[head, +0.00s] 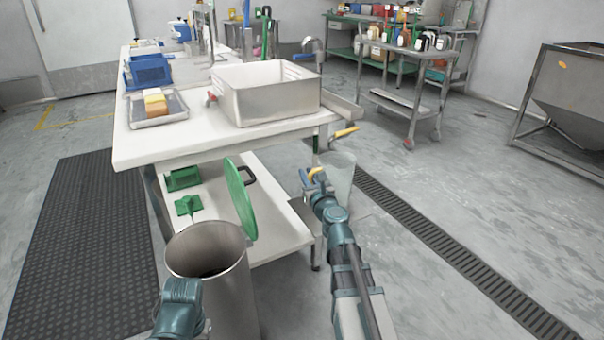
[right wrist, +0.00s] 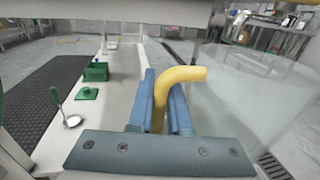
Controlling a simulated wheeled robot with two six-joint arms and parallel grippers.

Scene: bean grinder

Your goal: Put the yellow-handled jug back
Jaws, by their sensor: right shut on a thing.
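A clear, see-through jug (head: 341,178) with a yellow handle hangs in the air just right of the table's lower shelf in the head view. My right gripper (head: 311,178) is shut on the yellow handle. In the right wrist view the bent yellow handle (right wrist: 181,77) stands between the blue fingers of my right gripper (right wrist: 161,103), with the clear jug body (right wrist: 245,95) to the right. Part of my left arm (head: 178,305) shows at the bottom left, in front of a steel bin; its fingertips cannot be made out.
The steel bin (head: 240,290) stands open by a green lid (head: 240,198). The white table (head: 190,150) carries a steel basin (head: 268,95) and a tray (head: 152,117). Green items (right wrist: 96,72) and a ladle (right wrist: 71,119) lie on the lower shelf (right wrist: 115,85).

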